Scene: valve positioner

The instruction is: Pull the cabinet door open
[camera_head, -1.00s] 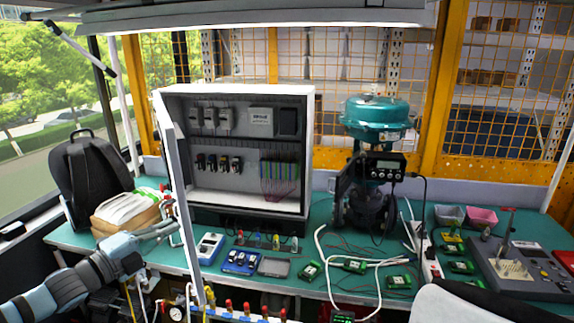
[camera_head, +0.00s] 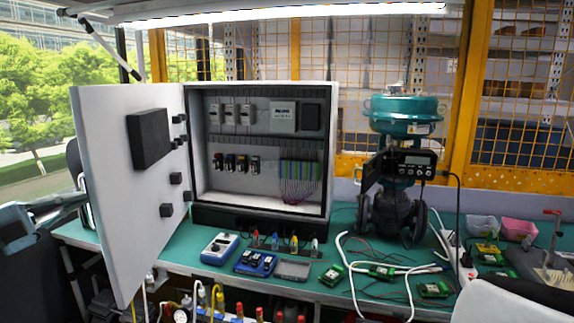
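The white cabinet door (camera_head: 105,200) stands wide open, swung out to the left of the grey cabinet (camera_head: 333,150). Its inner face shows, with a large black box and several small black blocks. The cabinet's inside is in full view, with breakers, a meter and a bundle of coloured wires. My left gripper (camera_head: 72,204) is at the left edge, beside the door's outer side and near its free edge. Its fingertips are partly hidden by the door, so I cannot tell whether they touch it or are open. My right gripper is not in view.
A teal valve with positioner (camera_head: 402,120) stands right of the cabinet. On the green bench (camera_head: 330,225) lie a blue-and-white meter (camera_head: 219,248), circuit boards and white cables. Pink (camera_head: 519,229) and grey bins sit at the right. The door overhangs the bench's front left.

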